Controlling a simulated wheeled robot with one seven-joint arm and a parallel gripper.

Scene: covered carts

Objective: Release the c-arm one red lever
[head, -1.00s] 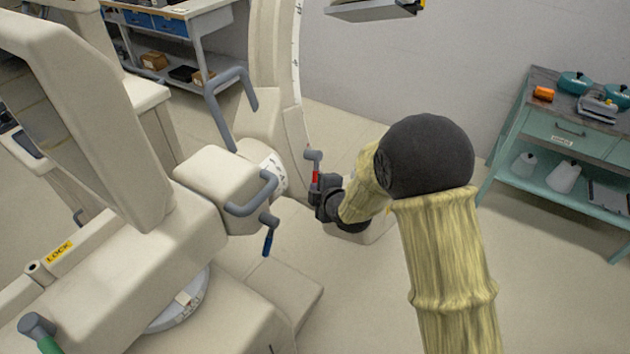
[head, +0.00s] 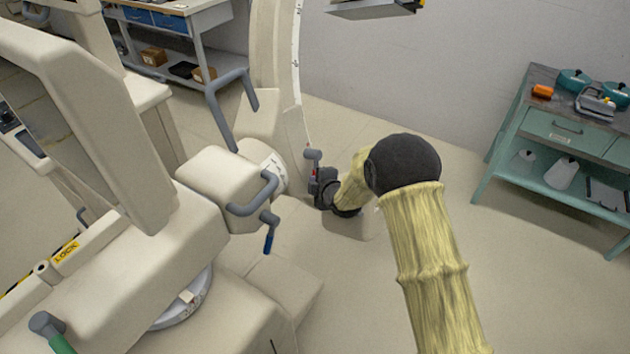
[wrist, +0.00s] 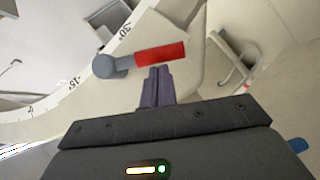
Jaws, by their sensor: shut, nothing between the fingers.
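The red lever (wrist: 160,54) shows in the wrist view, with a grey pivot end (wrist: 112,66) at its left. It lies across the picture just beyond my fingertips. My gripper (wrist: 158,72) is shut and empty, its tips at or very near the lever's lower edge; I cannot tell whether they touch. In the head view the lever (head: 313,170) is a small red strip below a grey knob, on the C-arm (head: 277,60). My gripper (head: 318,182) is beside it there and partly hides it.
A blue-tipped lever (head: 269,240) and grey handles (head: 252,196) stick out left of my gripper. A teal cart (head: 545,125) stands at the right with pots on top. A grey shelf cart (head: 195,22) is at the back left. Floor is open between the C-arm and teal cart.

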